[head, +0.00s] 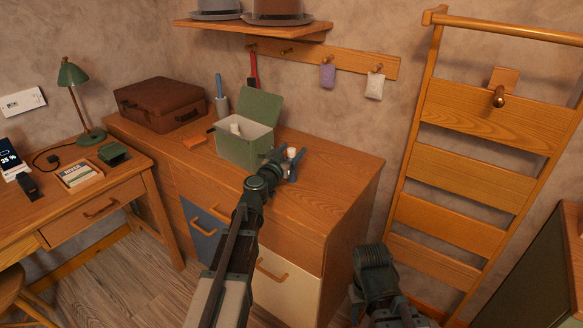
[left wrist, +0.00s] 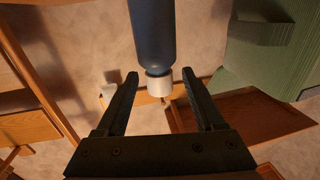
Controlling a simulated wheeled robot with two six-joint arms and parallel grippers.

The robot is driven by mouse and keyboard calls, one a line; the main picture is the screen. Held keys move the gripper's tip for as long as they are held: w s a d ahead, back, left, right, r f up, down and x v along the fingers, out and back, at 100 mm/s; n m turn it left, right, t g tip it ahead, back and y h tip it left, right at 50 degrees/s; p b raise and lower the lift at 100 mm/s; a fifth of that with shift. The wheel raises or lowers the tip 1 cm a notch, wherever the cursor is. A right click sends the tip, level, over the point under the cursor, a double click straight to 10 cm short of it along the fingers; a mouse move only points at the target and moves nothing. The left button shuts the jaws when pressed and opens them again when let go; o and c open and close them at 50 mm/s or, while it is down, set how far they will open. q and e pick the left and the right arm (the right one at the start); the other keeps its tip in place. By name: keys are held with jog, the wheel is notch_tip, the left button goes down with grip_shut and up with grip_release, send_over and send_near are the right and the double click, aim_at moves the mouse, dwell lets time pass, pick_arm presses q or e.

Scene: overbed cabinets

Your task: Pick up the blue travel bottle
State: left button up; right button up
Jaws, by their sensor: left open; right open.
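The blue travel bottle (head: 291,169) with a white cap stands on top of the wooden cabinet, to the right of the open green box. In the head view my left gripper (head: 281,158) is right at it and partly hides it. In the left wrist view the bottle (left wrist: 152,38) is upside down in the picture. The left gripper (left wrist: 161,76) is open, with one finger on each side of the white cap and gaps to both. My right gripper (head: 374,258) is low in front of the cabinet's right side, open and empty; its fingertips are hard to make out.
The open green box (head: 241,146) stands close to the left of the bottle. Hats rest on the shelf (head: 250,31) above. The cabinet top (head: 345,165) is clear to the right.

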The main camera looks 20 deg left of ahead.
pick_arm(q)
grip_shut()
dwell(1.3)
